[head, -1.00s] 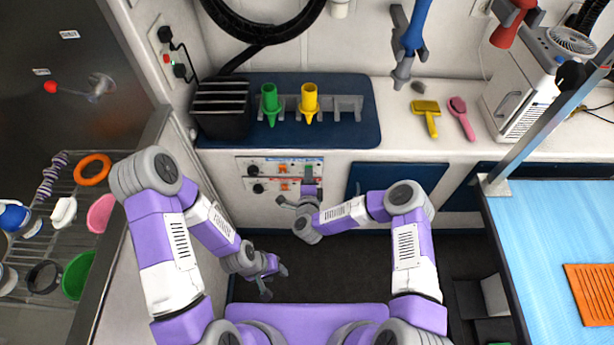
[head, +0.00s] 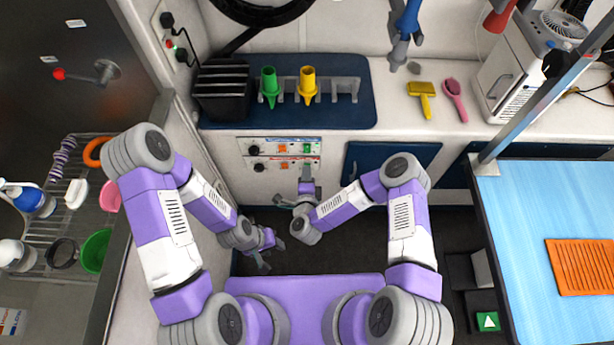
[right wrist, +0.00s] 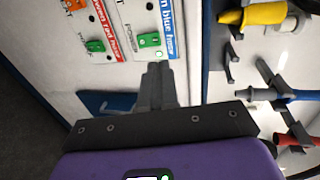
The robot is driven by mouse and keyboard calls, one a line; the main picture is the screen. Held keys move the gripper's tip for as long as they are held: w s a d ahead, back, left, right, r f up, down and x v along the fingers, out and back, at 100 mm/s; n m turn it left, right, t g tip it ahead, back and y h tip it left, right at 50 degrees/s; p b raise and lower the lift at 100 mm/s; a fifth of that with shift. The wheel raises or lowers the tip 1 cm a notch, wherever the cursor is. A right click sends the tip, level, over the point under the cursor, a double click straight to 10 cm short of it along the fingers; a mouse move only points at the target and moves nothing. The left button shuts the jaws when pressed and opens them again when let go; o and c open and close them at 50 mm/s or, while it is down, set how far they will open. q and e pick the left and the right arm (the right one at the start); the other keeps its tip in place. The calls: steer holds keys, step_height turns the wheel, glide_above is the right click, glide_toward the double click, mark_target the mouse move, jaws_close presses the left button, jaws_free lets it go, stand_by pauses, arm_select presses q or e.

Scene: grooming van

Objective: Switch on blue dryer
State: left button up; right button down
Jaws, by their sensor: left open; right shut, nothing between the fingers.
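The blue dryer (head: 408,25) hangs at the back wall, cut off by the head view's top edge. Below the counter, the upper control panel (head: 268,147) has a knob, an orange switch and a green switch (head: 307,148). In the right wrist view its label strip is blue (right wrist: 167,15), beside its green switch (right wrist: 149,40). My right gripper (head: 306,172) is shut and empty. Its fingertips (right wrist: 158,70) appear just below that switch in the wrist view; I cannot tell whether they touch the panel. My left gripper (head: 272,257) is open and empty, low beside the left cabinet.
The lower panel (head: 268,166) has a red label, with its green switch (right wrist: 95,46) close by in the wrist view. Above is the counter's blue mat (head: 350,112) with nozzles. The blue grooming table (head: 530,215) stands to the right. Dark floor lies between.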

steer(key=shift+r+v, duration=0.2)
steer(key=shift+v, duration=0.6)
steer(key=shift+r+v, duration=0.15)
steer(key=shift+v, duration=0.65)
steer(key=shift+w, duration=0.15)
steer(key=s+d+f+n+g+y, duration=0.2)
steer(key=s+f+n+g+y, duration=0.4)
steer(key=n, duration=0.5)
steer(key=s+d+n+g+h, duration=0.1)
steer(key=s+d+n+g, duration=0.3)
steer(key=s, duration=0.9)
steer(key=d+g, duration=0.2)
steer(key=g, duration=0.2)
steer(key=shift+s+d+n+g, duration=0.2)
steer(key=shift+s+n+g, duration=0.05)
steer(key=shift+n+g, duration=0.15)
